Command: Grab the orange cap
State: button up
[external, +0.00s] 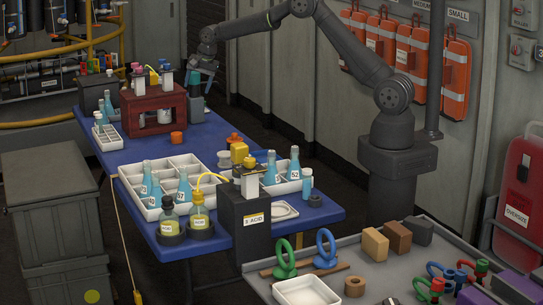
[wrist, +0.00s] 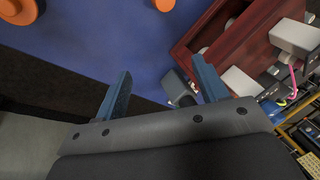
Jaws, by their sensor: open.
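A small orange cap (external: 177,138) stands on the blue table in front of the dark red rack. In the wrist view, one orange piece (wrist: 163,5) is cut by the top edge near the rack, and a larger one (wrist: 20,10) is in the top left corner. My gripper (external: 205,72) is raised at the table's far right edge, beside the rack; in the wrist view its blue fingers (wrist: 160,88) are spread apart. Neither orange piece is between them.
The dark red rack (external: 153,104) holds bottles, close to my gripper. A grey object (wrist: 178,90) shows beyond the fingers. White divided trays (external: 130,178) with blue bottles and a black acid box (external: 243,225) stand nearer the front. Blue table (wrist: 100,40) around the cap is clear.

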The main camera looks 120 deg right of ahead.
jog(key=w+a+f+n+h, duration=0.2)
jog(key=w+a+f+n, duration=0.3)
jog(key=n, duration=0.6)
send_near(176, 133)
jog(key=f, duration=0.3)
jog(key=shift+w+d+f, duration=0.1)
jog(key=shift+d+f, duration=0.2)
jog(key=shift+f, duration=0.05)
jog(key=shift+w+d+x, duration=0.1)
jog(key=shift+x, duration=1.5)
jog(key=shift+w+d+x, duration=0.1)
jog(key=shift+d+x, duration=0.05)
jog(key=shift+x, duration=1.45)
jog(key=shift+r, duration=0.15)
jog(key=c, duration=1)
jog(key=shift+r, duration=0.15)
jog(key=shift+c, duration=0.2)
